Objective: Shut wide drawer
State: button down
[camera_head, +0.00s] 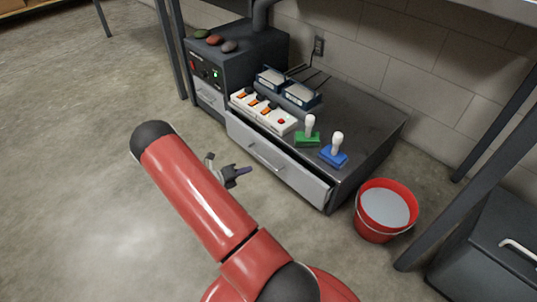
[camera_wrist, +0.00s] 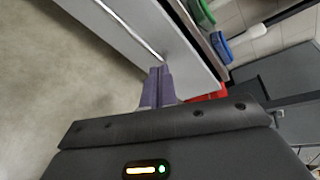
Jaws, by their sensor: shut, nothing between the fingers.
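The wide drawer (camera_head: 302,181) has a pale grey front with a bar handle (camera_head: 265,158). It sits low in the dark cabinet and stands slightly out, with a dark gap along its top and right end. In the wrist view the drawer front (camera_wrist: 178,62) runs diagonally across the top, with its handle (camera_wrist: 128,28) left of the fingers. My gripper (camera_head: 247,170) is shut and empty, in front of the drawer and below the handle in the head view. Its fingertips (camera_wrist: 159,69) overlap the drawer front in the wrist view; I cannot tell whether they touch it.
A green stamp (camera_head: 307,135), a blue stamp (camera_head: 334,153) and a white switch strip (camera_head: 262,110) sit on the cabinet top (camera_head: 355,115). A red bucket (camera_head: 372,225) stands right of the cabinet, near a dark table leg (camera_head: 450,185). The floor (camera_head: 90,190) at left is clear.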

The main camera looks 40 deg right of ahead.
aim_at(276, 153)
jog(key=d+n+h, duration=0.1)
jog(key=d+n, duration=0.1)
jog(key=d, duration=0.2)
jog(key=d+f+n+t+h, duration=0.1)
jog(key=d+n, duration=0.1)
jog(key=d, duration=0.2)
jog(key=s+d+f+n+t+h, duration=0.1)
jog(key=d+n, duration=0.2)
jog(key=d, duration=0.1)
jog(key=shift+d+h, duration=0.2)
jog(key=shift+h, duration=0.1)
jog(key=d+b, duration=0.1)
jog(key=d, duration=0.3)
jog(key=shift+d+f, duration=0.1)
jog(key=shift+d, duration=0.1)
jog(key=shift+w+d+r, duration=0.1)
jog(key=shift+d+r, duration=0.1)
jog(key=shift+r, duration=0.05)
